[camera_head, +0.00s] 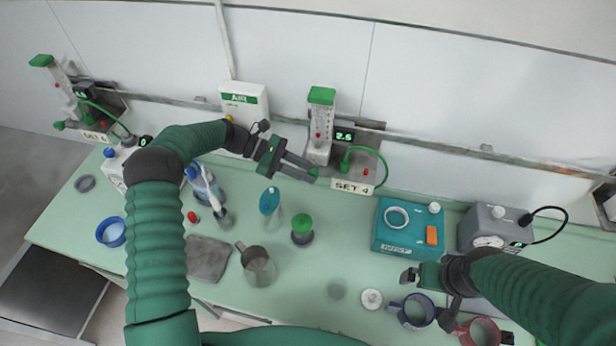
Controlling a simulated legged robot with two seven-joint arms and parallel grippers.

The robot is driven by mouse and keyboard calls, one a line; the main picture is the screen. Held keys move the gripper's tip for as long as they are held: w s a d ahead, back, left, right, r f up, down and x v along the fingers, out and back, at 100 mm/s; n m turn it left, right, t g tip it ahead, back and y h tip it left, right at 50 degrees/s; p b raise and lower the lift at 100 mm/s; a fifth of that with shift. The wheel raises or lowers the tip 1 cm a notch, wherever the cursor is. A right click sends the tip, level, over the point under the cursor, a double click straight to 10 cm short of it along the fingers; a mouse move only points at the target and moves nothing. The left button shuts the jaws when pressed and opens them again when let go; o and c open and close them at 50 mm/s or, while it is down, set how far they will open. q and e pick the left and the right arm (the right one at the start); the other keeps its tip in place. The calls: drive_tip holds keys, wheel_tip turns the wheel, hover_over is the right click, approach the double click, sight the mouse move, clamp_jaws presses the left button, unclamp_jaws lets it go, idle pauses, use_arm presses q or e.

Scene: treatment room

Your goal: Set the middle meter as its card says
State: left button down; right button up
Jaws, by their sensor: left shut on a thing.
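The middle meter (320,123) is a clear upright tube with a green top, mounted on the wall rail. Its dark display (345,135) seems to read 2.5. The card (352,187) below it reads SET 4. My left gripper (312,174) reaches in from the left, its fingers shut at the foot of the meter on the green knob (314,171), which the fingers mostly hide. My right gripper (408,276) hangs over the right part of the counter, apart from the meter; its finger opening is unclear.
Another meter (62,88) is on the wall at far left. A white AIR box (245,100) is beside the middle meter. Bottles, a metal jug (258,267), a teal device (405,228), a grey gauge box (490,226) and mugs (414,311) crowd the green counter (330,255).

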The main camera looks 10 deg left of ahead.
use_arm(q)
drive_tip(key=h+b, duration=0.3)
idle(0.5)
idle(0.3)
drive_tip(key=c, duration=1.5)
unclamp_jaws()
drive_tip(key=shift+a, duration=0.1)
drive_tip(key=shift+o, duration=0.9)
drive_tip(key=shift+s+a, duration=0.1)
drive_tip(key=shift+s, duration=0.05)
drive_tip(key=shift+f, duration=0.1)
